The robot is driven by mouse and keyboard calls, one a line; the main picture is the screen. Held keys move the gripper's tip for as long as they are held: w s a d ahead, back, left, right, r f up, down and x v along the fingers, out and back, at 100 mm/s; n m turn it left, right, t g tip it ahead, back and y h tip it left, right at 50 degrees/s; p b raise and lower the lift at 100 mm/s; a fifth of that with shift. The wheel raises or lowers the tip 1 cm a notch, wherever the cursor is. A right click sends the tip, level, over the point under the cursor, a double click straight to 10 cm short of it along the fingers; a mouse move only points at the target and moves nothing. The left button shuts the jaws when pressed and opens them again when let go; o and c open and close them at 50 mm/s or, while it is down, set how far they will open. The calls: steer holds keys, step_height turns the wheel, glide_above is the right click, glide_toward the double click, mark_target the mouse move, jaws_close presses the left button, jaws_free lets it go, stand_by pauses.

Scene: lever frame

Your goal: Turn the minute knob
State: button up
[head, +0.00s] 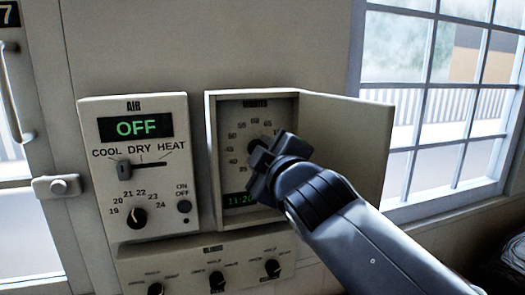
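The minute dial (236,128) is on the face inside an open wall box, with numbers around it. The dark minute knob (256,144) shows only in part at the upper left of my gripper. My gripper (266,158) reaches in from the lower right, with its fingertips at the knob and hiding most of it. Whether the fingers touch or grip the knob cannot be told. A green digital readout (239,199) below the dial begins with 11:2; my gripper covers its right end.
The box door (345,145) stands open to the right, just above my arm. An AIR panel (135,190) reading OFF is at the left, with a slider and a knob. A lower panel (195,262) has 3 knobs. A window (445,100) is at the right.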

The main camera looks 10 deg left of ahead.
steer(key=shift+n, duration=1)
steer(key=o, duration=1)
steer(key=v, duration=1)
steer(key=shift+s+b, duration=0.35)
steer(key=shift+s, duration=0.05)
steer(key=shift+w+d, duration=0.1)
steer(key=x, duration=1)
steer(key=shift+w+p, duration=0.35)
steer(key=shift+p, duration=0.1)
